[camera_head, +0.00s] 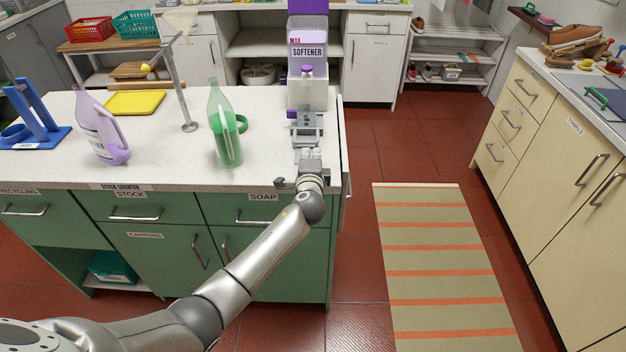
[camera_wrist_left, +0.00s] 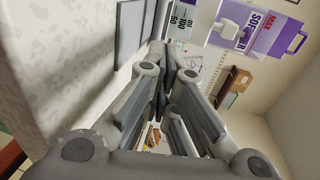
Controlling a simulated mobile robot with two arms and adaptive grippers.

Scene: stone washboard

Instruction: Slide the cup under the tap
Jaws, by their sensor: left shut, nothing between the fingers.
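The purple and white softener container (camera_head: 305,40) stands at the back right of the counter, with a small purple tap (camera_head: 307,71) on its front. The container also shows in the left wrist view (camera_wrist_left: 262,35). A pale piece with volume marks (camera_wrist_left: 182,18), perhaps the cup, is just beyond my fingers there; in the head view only a small purple bit (camera_head: 292,114) shows beside the gripper. I cannot tell whether it stands under the tap. My left gripper (camera_head: 305,128) is shut and empty, low over the counter in front of the container. My right gripper is out of view.
The white counter (camera_head: 165,170) holds a green bottle (camera_head: 225,130), a lilac jug (camera_head: 100,130), a yellow tray (camera_head: 136,102), a metal stand with a funnel (camera_head: 183,90) and a blue rack (camera_head: 38,120). The counter's right edge is close to my gripper.

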